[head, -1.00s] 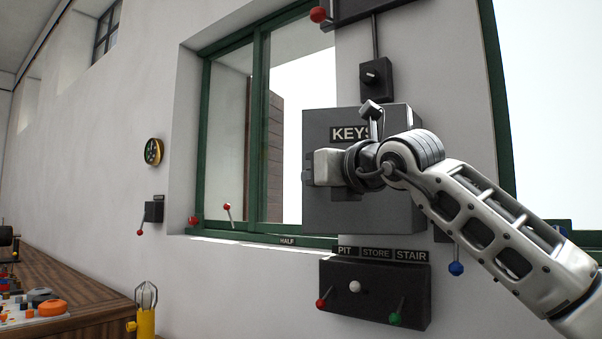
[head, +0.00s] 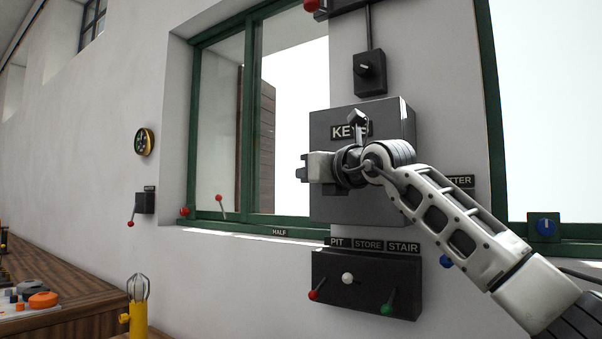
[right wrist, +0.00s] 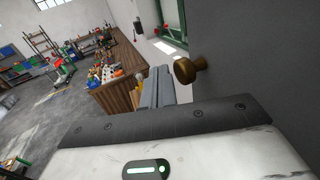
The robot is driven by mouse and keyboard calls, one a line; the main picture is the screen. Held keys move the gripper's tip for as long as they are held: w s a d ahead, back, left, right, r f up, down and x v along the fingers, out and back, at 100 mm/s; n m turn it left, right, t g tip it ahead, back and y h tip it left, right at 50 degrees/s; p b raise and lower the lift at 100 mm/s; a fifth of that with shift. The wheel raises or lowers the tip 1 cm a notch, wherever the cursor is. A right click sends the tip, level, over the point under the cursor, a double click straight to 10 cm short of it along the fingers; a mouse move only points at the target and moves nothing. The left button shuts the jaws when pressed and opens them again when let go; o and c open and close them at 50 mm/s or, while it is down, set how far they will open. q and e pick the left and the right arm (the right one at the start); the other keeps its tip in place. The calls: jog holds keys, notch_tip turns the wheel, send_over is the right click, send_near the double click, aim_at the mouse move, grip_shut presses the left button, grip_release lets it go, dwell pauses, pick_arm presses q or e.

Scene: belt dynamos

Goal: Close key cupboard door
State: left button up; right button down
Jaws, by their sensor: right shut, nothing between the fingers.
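The key cupboard (head: 358,207) is a dark grey box with a "KEYS" label, mounted on the wall right of the window. Its front looks flat against the box in the head view, and I see no clear gap, though my arm covers part of it. My right gripper (head: 303,168) is shut and empty in front of the cupboard, its fingertips just past the left edge. In the right wrist view, the shut fingers (right wrist: 160,88) are beside the dark grey door face (right wrist: 255,55) and its brass knob (right wrist: 187,70), apart from the knob. My left gripper is out of view.
Below the cupboard is a switch box (head: 365,283) with red, white and green levers, labelled PIT, STORE and STAIR. A rotary switch (head: 369,72) is above. The green-framed window (head: 247,120) is left. A wooden bench (head: 75,262) stands at lower left.

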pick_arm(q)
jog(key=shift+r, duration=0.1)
